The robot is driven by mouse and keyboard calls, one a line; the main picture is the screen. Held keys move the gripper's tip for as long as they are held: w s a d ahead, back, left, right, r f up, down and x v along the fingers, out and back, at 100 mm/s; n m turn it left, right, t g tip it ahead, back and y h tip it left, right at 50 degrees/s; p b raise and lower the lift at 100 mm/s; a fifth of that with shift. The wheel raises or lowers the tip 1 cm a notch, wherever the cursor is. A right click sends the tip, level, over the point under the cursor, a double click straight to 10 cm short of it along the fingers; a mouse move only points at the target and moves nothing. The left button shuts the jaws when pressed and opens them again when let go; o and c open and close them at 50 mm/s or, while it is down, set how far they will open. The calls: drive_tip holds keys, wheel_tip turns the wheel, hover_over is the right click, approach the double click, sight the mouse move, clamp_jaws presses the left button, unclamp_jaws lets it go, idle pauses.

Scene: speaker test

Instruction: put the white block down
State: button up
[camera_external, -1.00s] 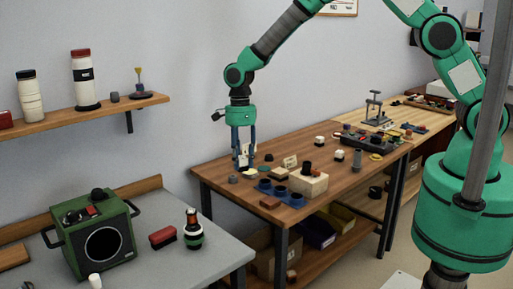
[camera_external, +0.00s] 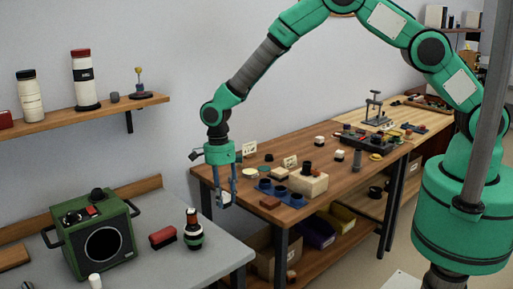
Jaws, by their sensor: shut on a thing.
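My gripper (camera_external: 225,204) points down near the left front corner of the wooden table (camera_external: 222,171). Its fingers are shut on the white block (camera_external: 226,197), a small pale piece partly hidden between them. The block is held in the air, level in the picture with the table's front edge. I cannot tell its exact height or distance from the table.
On the wooden table are a blue tray (camera_external: 292,201), a pale wooden block (camera_external: 308,184), small cards and discs.

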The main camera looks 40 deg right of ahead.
wheel_tip(320, 180, down, 4)
drive_tip(key=shift+f, duration=0.1)
idle(0.4)
drive_tip(key=b, duration=0.2)
hover_over(183, 224)
drive_tip(key=shift+w+f, duration=0.35)
drive_tip(key=shift+f, duration=0.35)
idle(0.4)
drive_tip(key=shift+f, duration=1.75)
drive_tip(key=shift+f, duration=0.1)
drive_tip(key=o, duration=1.1)
drive_tip(key=shift+o, duration=0.2)
